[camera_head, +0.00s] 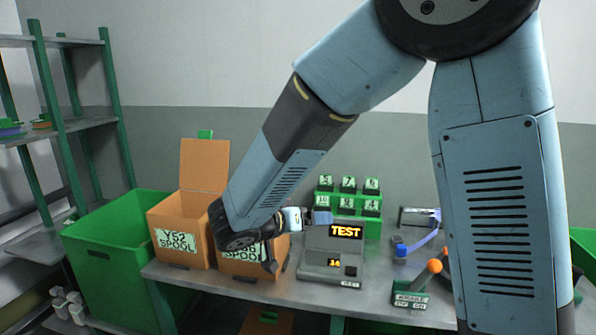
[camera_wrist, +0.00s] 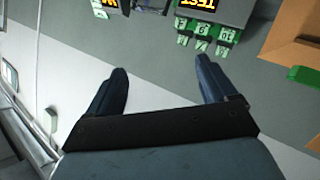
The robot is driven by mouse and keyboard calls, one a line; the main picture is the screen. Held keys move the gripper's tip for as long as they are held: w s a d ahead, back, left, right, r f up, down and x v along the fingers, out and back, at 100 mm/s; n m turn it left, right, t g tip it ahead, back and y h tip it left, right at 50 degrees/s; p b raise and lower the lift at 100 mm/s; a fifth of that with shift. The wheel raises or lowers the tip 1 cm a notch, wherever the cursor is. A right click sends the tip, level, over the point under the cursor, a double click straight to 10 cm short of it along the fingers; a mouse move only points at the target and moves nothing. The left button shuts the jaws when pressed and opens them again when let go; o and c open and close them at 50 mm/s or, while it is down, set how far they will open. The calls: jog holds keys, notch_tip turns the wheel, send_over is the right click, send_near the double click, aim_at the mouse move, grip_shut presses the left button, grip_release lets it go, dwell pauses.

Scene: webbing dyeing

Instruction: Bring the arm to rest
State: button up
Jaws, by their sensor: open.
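My arm reaches across the upper middle of the head view and bends low in front of the orange boxes. My gripper (camera_head: 309,218) is small there, level with the grey test device (camera_head: 331,253), and its fingers are hard to make out. In the wrist view my gripper (camera_wrist: 162,75) shows two dark blue fingers spread wide. Nothing is between them but grey wall behind. The picture there is turned over, with the test display (camera_wrist: 207,5) at the top edge.
A grey bench (camera_head: 208,281) carries two orange spool boxes (camera_head: 177,212), a green numbered rack (camera_head: 350,205) and a lever panel (camera_head: 411,299). A green bin (camera_head: 110,250) and shelves (camera_head: 75,130) stand at left. The wall above the bench is clear.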

jog(key=s+d+r+g+y, duration=0.1)
jog(key=s+d+r+g, duration=0.25)
jog(key=d, duration=0.45)
jog(key=s+d+r+g+y, duration=0.1)
jog(key=s+d+r+g, duration=0.15)
jog(key=s+d, duration=0.4)
jog(key=s+d+r+n+t+y, duration=0.2)
jog(key=s+d+y, duration=0.4)
jog(key=s, duration=0.3)
jog(key=shift+s+d+r+n+y, duration=0.15)
jog(key=shift+d+r+n+y, duration=0.25)
jog(key=shift+r+n+y, duration=0.45)
